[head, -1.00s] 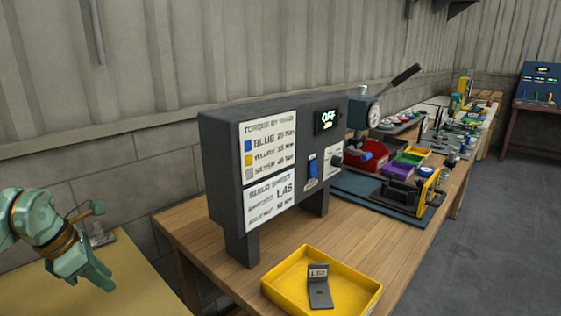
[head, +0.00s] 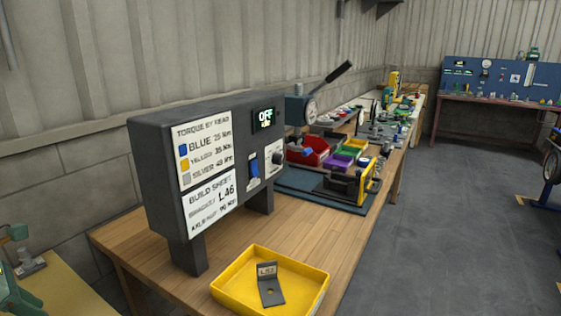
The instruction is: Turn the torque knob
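The dark grey torque box (head: 155,170) stands on legs on the wooden bench. Its right face has a lit display (head: 264,118) reading OFF, with a small line under it. Below it are a blue switch (head: 253,168) and a small dark torque knob (head: 276,157) on a white plate; its dial marks are too small to read. A white chart (head: 204,150) lists blue, yellow and silver torques; a build sheet (head: 212,204) shows L46. My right gripper is not in view.
A yellow tray (head: 232,300) holding a grey bracket (head: 269,287) sits in front of the box. Coloured bins (head: 308,150), a yellow-framed fixture (head: 365,182) and a lever press (head: 300,108) stand behind it. The grey floor (head: 470,240) on the right is clear.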

